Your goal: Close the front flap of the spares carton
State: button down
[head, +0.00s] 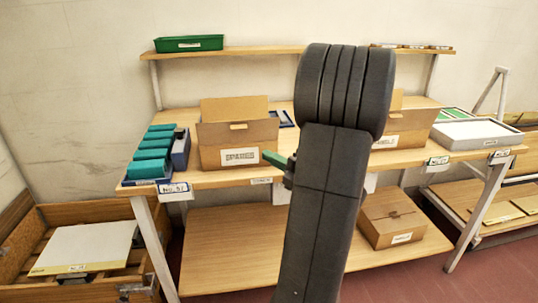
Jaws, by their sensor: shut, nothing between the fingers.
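The spares carton (210,159) is a brown cardboard box with a white SPARES label, standing on the bench top left of centre. Its back flap (234,108) stands up. Its front flap (222,134) appears raised, with a small notch at its top edge; its exact angle is hard to tell. My gripper (272,158) shows as a green fingertip at the lower right of the carton's front, to the right of the label. It is shut and empty. Whether it touches the carton cannot be told. My dark arm hides the rest of the gripper.
Teal boxes (155,154) in a blue bin stand left of the carton. Another open carton (400,132) is partly behind my arm, with a grey tray (476,133) further right. A shelf (250,50) with a green bin (189,43) runs above. A closed carton (391,217) sits below.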

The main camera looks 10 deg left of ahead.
aim_at(245, 135)
jog(key=shift+w+a+r+p, duration=0.35)
jog(key=shift+w+a+r, duration=0.05)
jog(key=shift+w+a, duration=0.9)
jog(key=shift+w+a+r+p, duration=0.35)
jog(key=shift+w+a, duration=0.85)
jog(key=shift+a, duration=0.2)
jog(key=shift+w+a+r+p, duration=0.35)
jog(key=shift+w+a+r, duration=0.05)
jog(key=shift+w+a, duration=0.9)
jog(key=shift+a+r, duration=0.15)
jog(key=shift+a, duration=0.05)
